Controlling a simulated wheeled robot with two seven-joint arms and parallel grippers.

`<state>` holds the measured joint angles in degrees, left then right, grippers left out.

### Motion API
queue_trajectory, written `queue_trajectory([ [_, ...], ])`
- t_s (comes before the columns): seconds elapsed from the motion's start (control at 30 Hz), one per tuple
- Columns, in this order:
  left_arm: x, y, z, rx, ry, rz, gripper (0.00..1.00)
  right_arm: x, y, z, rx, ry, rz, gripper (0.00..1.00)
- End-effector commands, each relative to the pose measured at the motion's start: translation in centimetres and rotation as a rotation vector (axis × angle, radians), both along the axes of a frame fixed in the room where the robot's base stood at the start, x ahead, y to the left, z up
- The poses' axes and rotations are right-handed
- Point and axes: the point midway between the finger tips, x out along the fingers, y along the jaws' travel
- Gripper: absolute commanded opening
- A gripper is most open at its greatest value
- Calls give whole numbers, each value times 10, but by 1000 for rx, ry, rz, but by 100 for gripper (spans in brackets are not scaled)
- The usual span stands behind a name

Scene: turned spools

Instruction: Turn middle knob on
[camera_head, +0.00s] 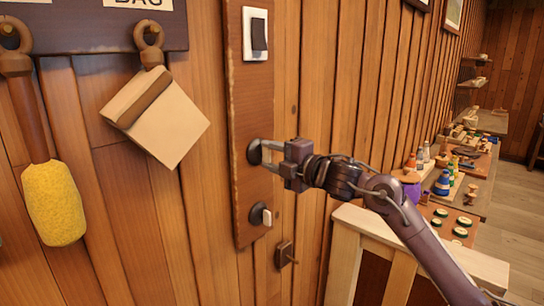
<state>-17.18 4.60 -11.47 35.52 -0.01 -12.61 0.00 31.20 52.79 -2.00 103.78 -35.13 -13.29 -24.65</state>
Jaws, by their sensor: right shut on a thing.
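A tall dark wooden panel (249,95) is fixed on the plank wall. It carries a black-and-white switch (257,34) at the top, the middle knob (253,152) with a dark round base, and a lower knob (261,214) with a pale lever on a dark base. My right gripper (266,153) reaches in from the right and is shut on the middle knob. The fingers hide most of the knob, so its turned angle cannot be told. My left gripper is not in view.
A tan bag (157,115) and a yellow duster (54,203) hang from hooks on the left. A small latch (284,254) sits below the panel. A wooden stand (349,222) and a bench with bottles and spools (455,190) are at right.

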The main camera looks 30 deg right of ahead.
Motion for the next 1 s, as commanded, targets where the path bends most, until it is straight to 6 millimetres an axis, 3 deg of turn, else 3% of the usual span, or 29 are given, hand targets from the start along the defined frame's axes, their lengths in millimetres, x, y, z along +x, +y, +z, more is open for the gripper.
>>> queue_trajectory([
  [0.6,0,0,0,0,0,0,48,0,0,0,40,14,-1,17],
  [0.63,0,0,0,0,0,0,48,0,0,0,39,13,-1,43],
  [0.77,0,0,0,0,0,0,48,0,0,0,39,13,-1,60],
  [1.0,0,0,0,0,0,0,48,0,0,0,38,13,0,62],
])
